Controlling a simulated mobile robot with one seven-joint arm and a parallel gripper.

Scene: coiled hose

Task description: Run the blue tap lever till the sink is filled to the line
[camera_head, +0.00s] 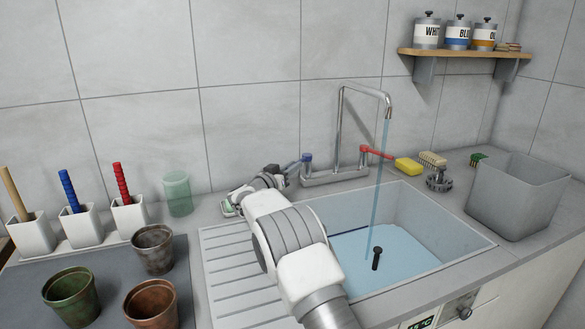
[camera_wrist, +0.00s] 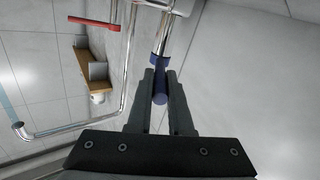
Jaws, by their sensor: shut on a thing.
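The blue tap lever (camera_head: 295,163) is at the left end of the tap, behind the sink. In the wrist view the lever (camera_wrist: 160,92) lies between my two fingers. My gripper (camera_wrist: 161,78) is shut on it; in the head view my arm partly hides the gripper. The chrome spout (camera_head: 388,104) runs a thin blue stream of water (camera_head: 379,165) into the sink (camera_head: 429,216). Pale blue water (camera_head: 400,257) covers the sink's bottom, with a dark upright peg (camera_head: 377,258) standing out of it. The red lever (camera_head: 375,152) is at the tap's right end.
A yellow sponge (camera_head: 409,167), brushes (camera_head: 432,159) and a grey bin (camera_head: 516,196) stand right of the tap. A green glass (camera_head: 176,194) and pots (camera_head: 153,249) are at the left. The ribbed drainboard (camera_head: 232,284) is clear apart from my arm above it.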

